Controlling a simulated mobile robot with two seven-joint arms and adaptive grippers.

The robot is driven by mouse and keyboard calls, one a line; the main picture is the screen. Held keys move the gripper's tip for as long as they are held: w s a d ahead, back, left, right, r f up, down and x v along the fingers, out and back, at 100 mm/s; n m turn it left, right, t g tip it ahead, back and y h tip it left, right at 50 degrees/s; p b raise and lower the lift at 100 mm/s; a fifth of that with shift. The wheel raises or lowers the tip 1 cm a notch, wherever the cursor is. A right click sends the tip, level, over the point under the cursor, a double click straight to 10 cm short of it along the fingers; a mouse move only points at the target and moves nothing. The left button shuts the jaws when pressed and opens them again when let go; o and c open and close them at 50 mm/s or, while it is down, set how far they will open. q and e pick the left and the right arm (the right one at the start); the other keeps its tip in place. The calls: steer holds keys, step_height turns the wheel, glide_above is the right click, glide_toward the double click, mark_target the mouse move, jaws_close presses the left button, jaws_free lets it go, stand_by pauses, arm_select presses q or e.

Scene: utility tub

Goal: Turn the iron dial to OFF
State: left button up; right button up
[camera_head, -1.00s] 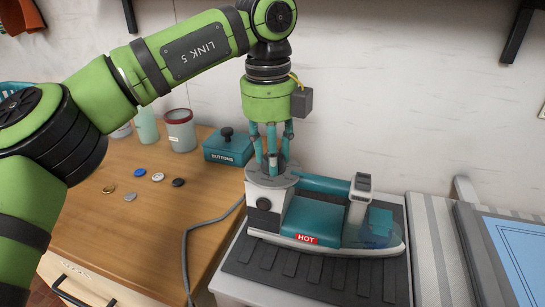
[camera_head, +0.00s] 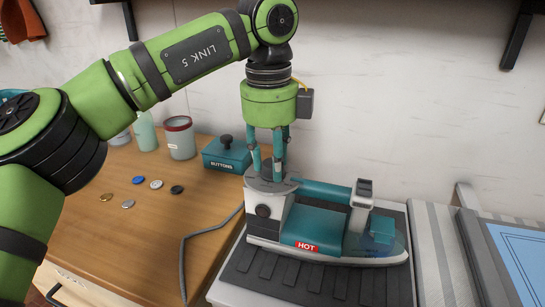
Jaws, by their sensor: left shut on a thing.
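The iron (camera_head: 320,225) is teal and grey, with a red HOT label (camera_head: 306,246) on its side. A grey round dial (camera_head: 262,187) sits on top of its left end. My left gripper (camera_head: 267,172) points straight down at the dial, its teal fingers shut on the dial's grip from above. The fingers hide most of that grip, and I cannot read any marks on the dial. My right gripper is not in view.
The iron stands on a dark ribbed mat (camera_head: 290,277). A teal BUTTONS box (camera_head: 226,155), jars and several loose buttons stand on the wooden counter (camera_head: 135,232). A striped board (camera_head: 433,250) lies right.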

mark_target(270, 164)
arm_select(q)
steer(key=o, duration=1.2)
steer(key=shift+c, duration=0.2)
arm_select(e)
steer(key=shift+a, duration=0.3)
arm_select(q)
step_height(270, 164, up, 12)
steer(key=shift+s+a, duration=0.2)
steer(key=shift+a, duration=0.05)
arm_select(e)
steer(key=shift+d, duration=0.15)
